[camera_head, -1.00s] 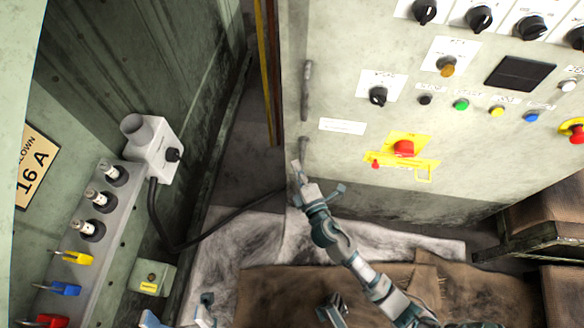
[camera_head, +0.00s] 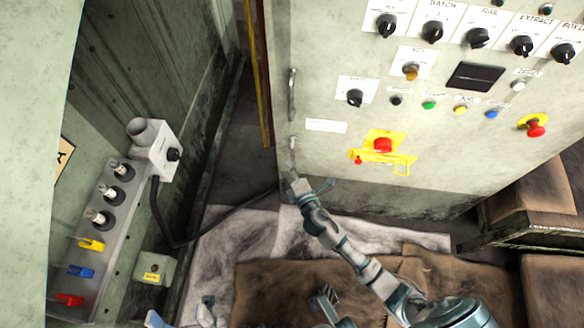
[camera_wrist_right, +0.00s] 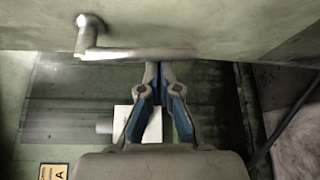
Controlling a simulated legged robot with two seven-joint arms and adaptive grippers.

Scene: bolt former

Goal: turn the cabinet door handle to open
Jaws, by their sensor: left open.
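The grey cabinet door (camera_head: 335,175) carries a slim metal handle near its left edge. The handle lever (camera_wrist_right: 130,54) lies level in the right wrist view, with its round pivot at the left end. My right gripper (camera_wrist_right: 158,66) has its fingertips together just below the right part of the lever; I cannot tell whether they touch it. In the head view my right gripper (camera_head: 292,172) points up at the door's lower left edge, beside the lower handle part (camera_head: 292,144). My left gripper (camera_head: 181,317) is open and empty at the bottom edge, partly cut off.
The door front has knobs, coloured buttons and a red switch on a yellow plate (camera_head: 382,145). A long vertical bar (camera_head: 291,94) sits above the lower handle part. At left are a wall panel with plugs (camera_head: 112,193) and a black cable (camera_head: 235,205). Brown cloth (camera_head: 280,285) covers the floor.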

